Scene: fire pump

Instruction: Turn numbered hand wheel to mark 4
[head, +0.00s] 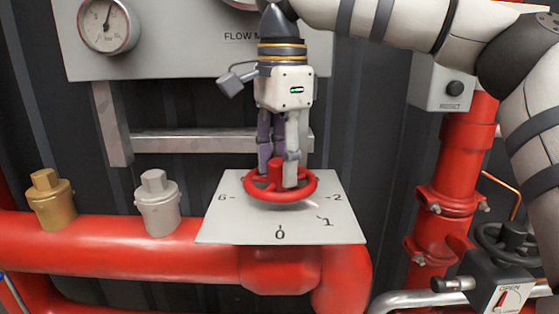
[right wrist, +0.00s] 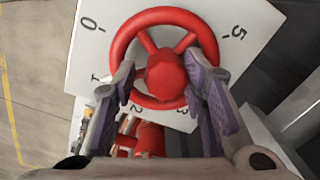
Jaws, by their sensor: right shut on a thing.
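The red hand wheel (head: 281,188) lies flat over a light plate (head: 225,218) marked with numbers. In the head view 6, 0, 1 and 2 are legible. A small light pointer shows at the wheel's front right edge, between 1 and 2. My right gripper (head: 278,170) reaches straight down and is shut on the wheel. In the right wrist view its two purple-padded fingers (right wrist: 166,88) stand on opposite sides of the wheel's hub (right wrist: 165,74). There 0, 1, 2, 3 and 5 show, while mark 4 is hidden behind a finger. My left gripper is not in view.
A thick red pipe (head: 130,240) with brass (head: 50,205) and silver (head: 157,205) capped fittings runs left of the plate. A gauge panel (head: 180,50) stands behind my gripper. A red vertical pipe (head: 452,170) and a black valve wheel (head: 512,240) are at the right.

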